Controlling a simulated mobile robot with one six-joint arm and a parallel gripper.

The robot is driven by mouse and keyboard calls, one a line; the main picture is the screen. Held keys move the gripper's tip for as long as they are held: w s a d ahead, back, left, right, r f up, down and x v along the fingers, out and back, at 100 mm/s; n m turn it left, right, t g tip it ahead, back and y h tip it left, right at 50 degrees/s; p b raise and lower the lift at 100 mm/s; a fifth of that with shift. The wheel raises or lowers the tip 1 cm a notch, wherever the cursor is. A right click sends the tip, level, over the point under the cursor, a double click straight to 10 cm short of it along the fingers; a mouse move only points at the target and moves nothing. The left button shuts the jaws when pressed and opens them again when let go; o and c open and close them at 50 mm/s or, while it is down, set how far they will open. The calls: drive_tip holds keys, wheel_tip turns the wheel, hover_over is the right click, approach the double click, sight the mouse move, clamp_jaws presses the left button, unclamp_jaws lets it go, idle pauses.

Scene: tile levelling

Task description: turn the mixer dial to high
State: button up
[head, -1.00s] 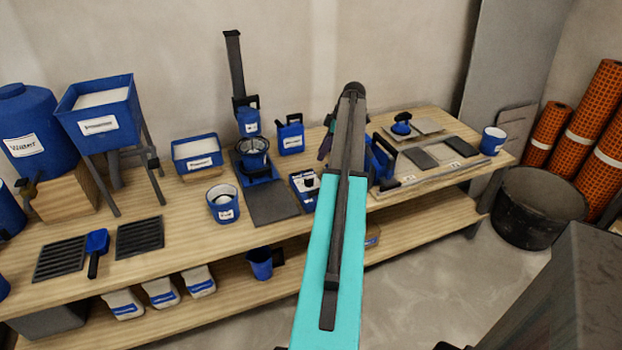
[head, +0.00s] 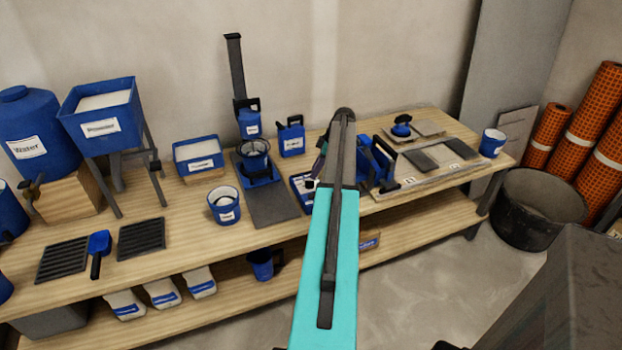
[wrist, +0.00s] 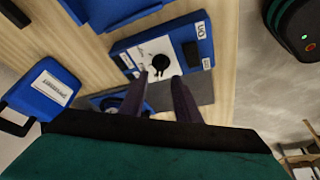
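The mixer's control box is a blue box with a white face; in the head view its left part (head: 299,186) shows beside my arm, which hides the rest. In the wrist view the control box (wrist: 119,47) shows its round black dial (wrist: 160,64), with a black switch (wrist: 191,54) to the right. My gripper (wrist: 160,79) is open, its two dark fingers apart with the dial just beyond and between the tips. I cannot tell whether they touch it. In the head view my gripper (head: 320,165) is mostly hidden by the arm. The mixer stand (head: 238,75) is at the back.
A blue jug (head: 291,137) stands behind the box and a labelled bucket (head: 224,206) to its left. A blue container (wrist: 42,92) shows at left in the wrist view. Blue tools (head: 376,160) and a tile board (head: 430,176) lie right of my arm.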

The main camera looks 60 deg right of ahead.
sight(310, 181)
drive_tip(key=shift+p+x, duration=0.3)
drive_tip(key=shift+x, duration=2.3)
drive_tip(key=shift+c, duration=0.5)
